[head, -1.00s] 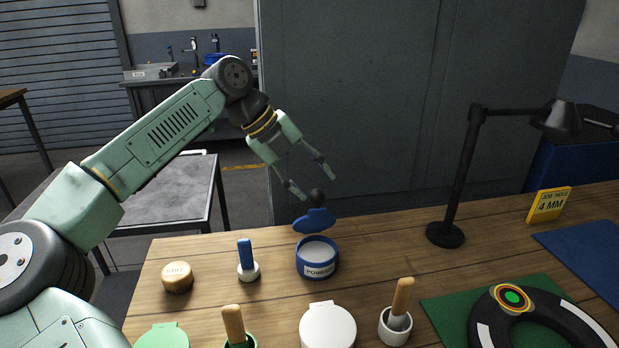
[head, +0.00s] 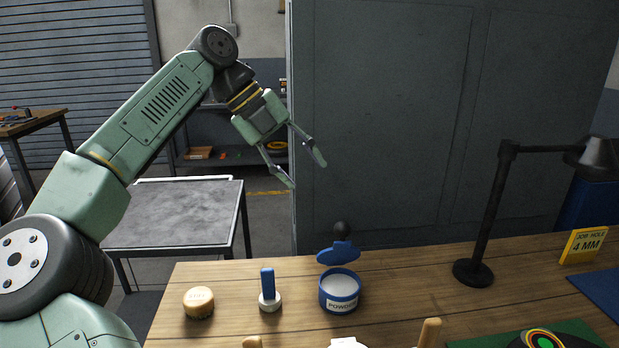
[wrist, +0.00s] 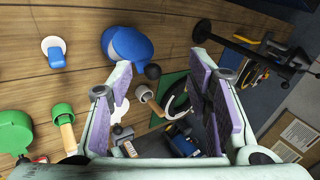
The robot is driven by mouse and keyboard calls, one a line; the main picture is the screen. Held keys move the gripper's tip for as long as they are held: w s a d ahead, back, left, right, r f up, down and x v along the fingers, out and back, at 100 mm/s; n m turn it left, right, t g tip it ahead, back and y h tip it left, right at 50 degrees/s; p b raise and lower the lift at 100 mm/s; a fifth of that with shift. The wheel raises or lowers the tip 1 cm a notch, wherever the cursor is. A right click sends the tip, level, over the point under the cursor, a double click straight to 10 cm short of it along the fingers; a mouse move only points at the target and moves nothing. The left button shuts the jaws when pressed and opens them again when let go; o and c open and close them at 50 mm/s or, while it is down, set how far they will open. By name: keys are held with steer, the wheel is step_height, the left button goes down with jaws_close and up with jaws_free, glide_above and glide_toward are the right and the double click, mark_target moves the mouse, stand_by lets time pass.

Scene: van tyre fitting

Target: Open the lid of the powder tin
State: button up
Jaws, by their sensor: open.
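The blue powder tin (head: 336,304) stands on the wooden bench, with a "POWDER" label on its front and white powder showing inside. Its blue lid (head: 338,254) is swung up and stands raised at the back of the tin, with a dark ball knob (head: 341,229) behind it. My gripper (head: 305,172) is open and empty, above and left of the knob, clear of it.
A round wooden-coloured tin (head: 199,303) and a blue-handled tool (head: 267,285) stand left of the powder tin. A grey cabinet (head: 400,120) rises behind the bench.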

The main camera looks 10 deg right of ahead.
steer(key=m+t+y+b, duration=0.2)
steer(key=m+y+b, duration=0.1)
steer(key=m, duration=0.8)
glide_toward(341, 223)
steer(key=p+x, duration=0.1)
steer(key=x, duration=0.9)
steer(key=shift+c, duration=0.5)
jaws_close()
